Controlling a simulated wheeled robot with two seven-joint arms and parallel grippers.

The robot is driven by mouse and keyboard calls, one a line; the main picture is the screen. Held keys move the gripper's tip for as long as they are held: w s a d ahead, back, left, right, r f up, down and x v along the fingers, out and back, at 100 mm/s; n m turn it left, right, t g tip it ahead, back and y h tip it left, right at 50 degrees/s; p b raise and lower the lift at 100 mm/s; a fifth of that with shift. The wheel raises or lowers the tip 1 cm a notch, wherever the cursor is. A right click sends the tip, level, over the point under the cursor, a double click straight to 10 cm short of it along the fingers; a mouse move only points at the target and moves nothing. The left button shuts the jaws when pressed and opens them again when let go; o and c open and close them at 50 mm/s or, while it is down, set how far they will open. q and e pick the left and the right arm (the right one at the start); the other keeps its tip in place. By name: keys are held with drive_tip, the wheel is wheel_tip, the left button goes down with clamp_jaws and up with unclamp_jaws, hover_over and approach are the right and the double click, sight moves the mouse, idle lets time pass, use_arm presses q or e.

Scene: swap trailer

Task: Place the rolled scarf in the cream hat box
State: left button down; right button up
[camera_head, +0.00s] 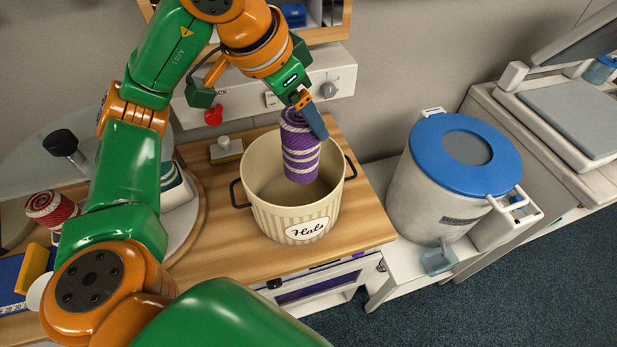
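The cream hat box (262,215), ribbed and labelled "Hats", stands open on the wooden counter with a dark handle on each side. A purple rolled scarf (299,150) with white stripes is upright, its lower end inside the box opening toward the right side. My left gripper (309,115) reaches down from above and is shut on the scarf's top end. Whether the scarf's bottom touches the box floor is hard to tell. My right gripper is not in view.
A red-and-white roll (50,208) and a green-and-white item (172,180) lie at the left. A small block with a knob (226,150) sits behind the box. A grey bin with a blue lid (430,195) stands at the right. The counter's front is clear.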

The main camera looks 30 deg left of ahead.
sight(295, 143)
use_arm(q)
drive_tip(key=f+b, duration=0.1)
drive_tip(key=s+f+b, duration=0.1)
drive_tip(key=f, duration=0.1)
drive_tip(key=f+b, duration=0.1)
drive_tip(key=shift+s+a+f, duration=0.2)
drive_tip(key=shift+s+a, duration=0.05)
drive_tip(key=shift+s, duration=0.1)
drive_tip(key=shift+f, duration=0.3)
wheel_tip(295, 143, down, 10)
drive_tip(key=shift+w+r+b, duration=0.1)
drive_tip(key=shift+w+b, duration=0.05)
drive_tip(key=shift+b, duration=0.45)
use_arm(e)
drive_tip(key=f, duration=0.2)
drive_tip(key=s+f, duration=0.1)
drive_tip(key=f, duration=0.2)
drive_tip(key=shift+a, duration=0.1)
use_arm(q)
drive_tip(key=shift+w+d, duration=0.1)
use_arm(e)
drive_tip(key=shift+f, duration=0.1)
